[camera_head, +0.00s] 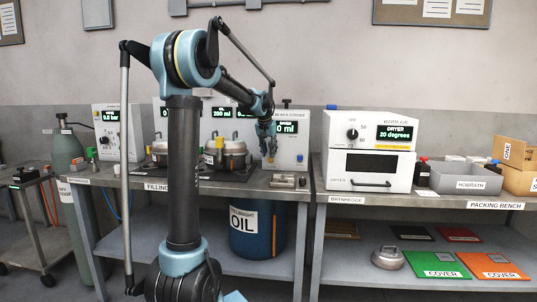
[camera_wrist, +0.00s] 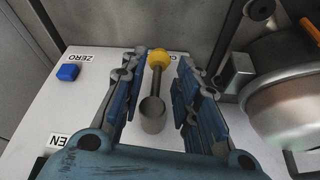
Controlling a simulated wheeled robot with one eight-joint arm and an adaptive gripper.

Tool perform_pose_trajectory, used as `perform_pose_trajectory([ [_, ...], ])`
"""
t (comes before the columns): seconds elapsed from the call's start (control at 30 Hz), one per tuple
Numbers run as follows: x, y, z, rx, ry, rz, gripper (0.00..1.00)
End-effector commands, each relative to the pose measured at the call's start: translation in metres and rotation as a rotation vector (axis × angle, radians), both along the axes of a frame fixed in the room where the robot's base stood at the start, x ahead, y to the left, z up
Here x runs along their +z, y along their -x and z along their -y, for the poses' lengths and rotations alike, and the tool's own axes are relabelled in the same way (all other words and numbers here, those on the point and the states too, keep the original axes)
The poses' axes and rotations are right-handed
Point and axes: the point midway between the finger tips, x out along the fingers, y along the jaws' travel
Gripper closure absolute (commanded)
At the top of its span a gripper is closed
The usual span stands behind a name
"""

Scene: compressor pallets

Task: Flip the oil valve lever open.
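The oil valve lever (camera_wrist: 156,85) is a dark rod with a yellow ball knob (camera_wrist: 158,58), rising from a grey round pivot (camera_wrist: 153,115) on a white panel. In the wrist view it points toward the top, where a label is mostly hidden. A label ending in "EN" (camera_wrist: 58,142) shows at the lower left. My gripper (camera_wrist: 160,68) is open, its blue-padded fingers on either side of the lever, with gaps visible on both sides. In the head view my gripper (camera_head: 268,150) is at the white oil panel (camera_head: 292,152) with the "ml" display.
A blue "ZERO" button (camera_wrist: 68,72) is on the panel left of the lever. A round metal vessel (camera_wrist: 285,95) stands close on the right in the wrist view. The white dryer (camera_head: 368,150) stands right of the panel. A blue oil drum (camera_head: 257,232) is below the bench.

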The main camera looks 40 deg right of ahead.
Motion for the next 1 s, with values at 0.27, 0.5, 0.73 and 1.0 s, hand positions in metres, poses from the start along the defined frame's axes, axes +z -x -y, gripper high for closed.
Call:
perform_pose_trajectory([
  [0.27, -0.008, -0.01, 0.015, 0.0, 0.0, 0.0, 0.71],
  [0.5, -0.011, -0.01, 0.016, 0.0, 0.0, 0.0, 0.71],
  [0.73, -0.011, -0.01, 0.016, 0.0, 0.0, 0.0, 0.98],
  [1.0, -0.011, -0.011, 0.016, 0.0, -0.001, 0.001, 1.0],
])
